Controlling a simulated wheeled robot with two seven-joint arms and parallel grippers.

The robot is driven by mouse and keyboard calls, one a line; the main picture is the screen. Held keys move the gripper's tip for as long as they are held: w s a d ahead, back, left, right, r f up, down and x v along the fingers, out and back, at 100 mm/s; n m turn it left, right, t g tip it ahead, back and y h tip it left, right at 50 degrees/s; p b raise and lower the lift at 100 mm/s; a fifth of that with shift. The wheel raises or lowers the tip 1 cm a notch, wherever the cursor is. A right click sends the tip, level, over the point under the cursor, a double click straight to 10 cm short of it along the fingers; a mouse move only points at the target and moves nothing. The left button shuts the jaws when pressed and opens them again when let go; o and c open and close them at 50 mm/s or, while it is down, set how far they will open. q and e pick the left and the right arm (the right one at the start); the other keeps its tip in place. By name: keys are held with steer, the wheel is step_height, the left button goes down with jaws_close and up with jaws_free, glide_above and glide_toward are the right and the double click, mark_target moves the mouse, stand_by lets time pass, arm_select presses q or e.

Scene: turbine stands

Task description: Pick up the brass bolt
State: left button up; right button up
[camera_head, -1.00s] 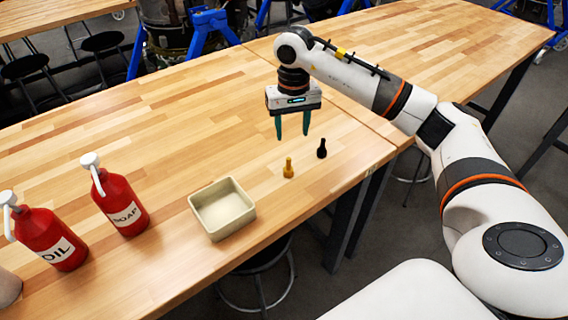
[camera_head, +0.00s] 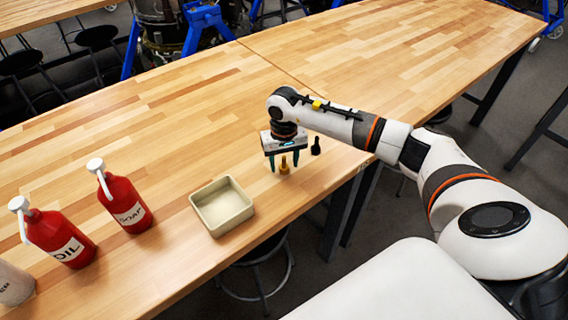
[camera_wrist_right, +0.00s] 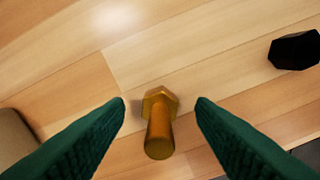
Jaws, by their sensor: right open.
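The brass bolt (camera_head: 284,167) stands upright on the wooden table near its front edge. In the right wrist view the brass bolt (camera_wrist_right: 160,125) shows its hexagonal head and shaft between the two fingertips. My right gripper (camera_head: 284,166) is open, pointing down, with its green fingers on either side of the bolt. The right wrist view shows the same gripper (camera_wrist_right: 160,105) with a gap between each finger and the bolt. My left gripper is not in view.
A black bolt (camera_head: 315,146) stands close to the right of the gripper; it also shows in the right wrist view (camera_wrist_right: 295,50). A beige open bin (camera_head: 222,207) sits to the left. Red soap (camera_head: 127,205) and oil (camera_head: 62,240) bottles stand further left. The table behind is clear.

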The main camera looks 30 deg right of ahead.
mark_target(284, 157)
jaws_close()
stand_by(0.3)
step_height(284, 157, up, 9)
steer(key=b, duration=0.3)
steer(key=shift+f, duration=0.1)
steer(key=shift+r, duration=0.65)
steer(key=c, duration=0.6)
jaws_free()
jaws_close()
